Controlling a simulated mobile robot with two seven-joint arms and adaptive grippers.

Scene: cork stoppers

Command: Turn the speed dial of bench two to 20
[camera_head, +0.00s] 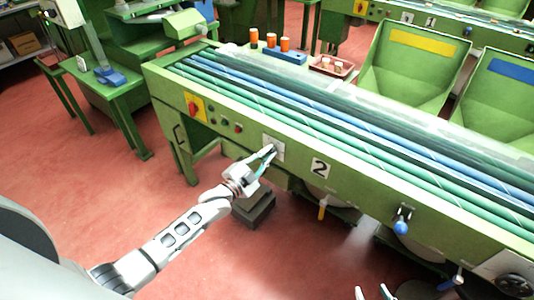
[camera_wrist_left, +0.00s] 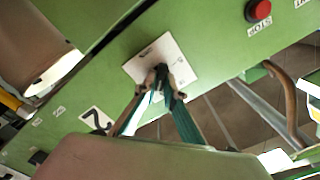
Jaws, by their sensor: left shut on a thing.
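The speed dial (camera_wrist_left: 161,74) of bench two sits on a small white scale plate (camera_head: 279,145) on the green front panel of the bench. The plate also shows in the left wrist view (camera_wrist_left: 178,62). My left gripper (camera_head: 268,154) reaches up to the plate and is shut on the dial. Its fingers hide most of the knob, and the scale marks are too small to read. A "2" label (camera_head: 320,167) is right of the plate. My right gripper (camera_head: 372,292) shows only its fingertips at the bottom edge, spread apart with nothing visible between them.
A red-and-yellow switch (camera_head: 194,107) and small buttons (camera_head: 238,127) are on the panel left of the dial. A blue-knobbed lever (camera_head: 402,224) sticks out farther right. A dark box (camera_head: 256,211) is under the bench. Red floor is open at left.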

